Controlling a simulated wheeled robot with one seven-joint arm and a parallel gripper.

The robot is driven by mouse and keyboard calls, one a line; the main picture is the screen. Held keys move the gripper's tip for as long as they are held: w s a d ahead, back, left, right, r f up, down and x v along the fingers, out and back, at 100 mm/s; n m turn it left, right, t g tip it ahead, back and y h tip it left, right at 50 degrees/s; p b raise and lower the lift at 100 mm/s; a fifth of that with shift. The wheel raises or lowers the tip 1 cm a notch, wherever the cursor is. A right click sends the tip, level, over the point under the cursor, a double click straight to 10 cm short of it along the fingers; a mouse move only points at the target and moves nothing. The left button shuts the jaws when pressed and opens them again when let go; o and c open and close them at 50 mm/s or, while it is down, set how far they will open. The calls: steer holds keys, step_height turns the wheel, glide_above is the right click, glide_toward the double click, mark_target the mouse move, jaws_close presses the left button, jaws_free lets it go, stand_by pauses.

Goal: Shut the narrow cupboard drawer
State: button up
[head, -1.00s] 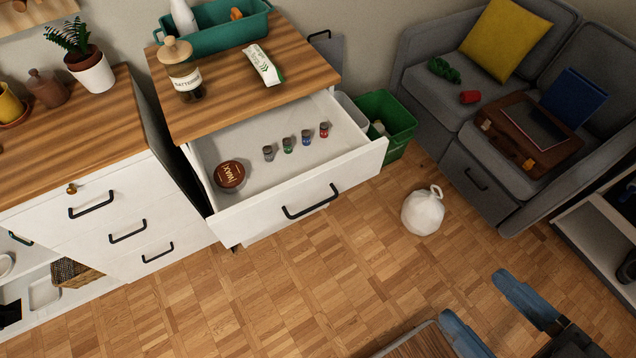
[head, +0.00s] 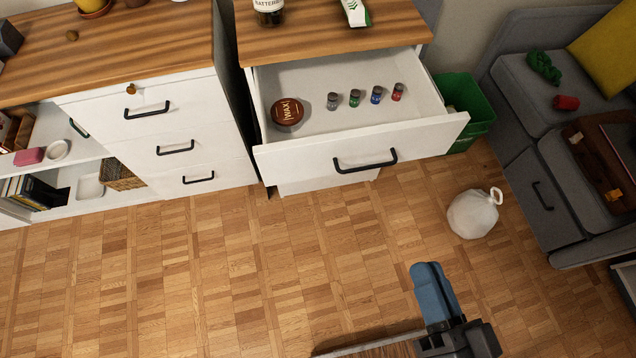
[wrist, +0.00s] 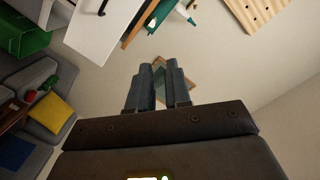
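The narrow cupboard's drawer (head: 300,160) is pulled well out beneath a wooden top (head: 320,32) in the head view. Its white front has a black bar handle (head: 365,161). Inside lie a round brown wax tin (head: 288,112) and several small jars with coloured bands. My gripper (head: 425,268) is low in the head view, over the floor, in front of the drawer and apart from it. In the wrist view my gripper's blue-grey fingers (wrist: 159,64) lie close together with nothing seen held. A white front (wrist: 105,35) with a dark handle shows at the upper left there.
A wider cupboard (head: 160,125) with shut drawers stands to the left. A white tied bag (head: 472,214) sits on the floor to the right, near a green bin (head: 466,105) and a grey sofa (head: 550,150). The parquet floor before the drawer is clear.

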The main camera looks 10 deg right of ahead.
steer(key=w+a+f+m+b, duration=0.2)
steer(key=w+a+f+m, duration=0.1)
steer(key=w+f, duration=0.1)
steer(key=w+a+f+m+b, duration=0.3)
steer(key=w+f, duration=0.1)
steer(key=f, duration=0.2)
steer(key=w+a+f+m+b, duration=0.2)
steer(key=w+a+f+m, duration=0.1)
steer(key=f, duration=0.3)
steer(key=shift+w+a+f+m+t+h+b, duration=0.1)
steer(key=shift+w+a+m+t+h+b, duration=0.2)
steer(key=shift+w+m+t, duration=0.15)
jaws_close()
steer(key=p, duration=0.1)
glide_toward(313, 165)
steer(key=shift+m, duration=0.25)
steer(key=w, duration=0.7)
steer(key=shift+w, duration=0.25)
steer(key=w+b, duration=0.3)
steer(key=w, duration=1.9)
steer(key=shift+w, duration=0.35)
steer(key=shift+w+b, duration=0.4)
steer(key=shift+w, duration=0.15)
steer(key=shift+w+r, duration=0.15)
steer(key=shift+r, duration=0.1)
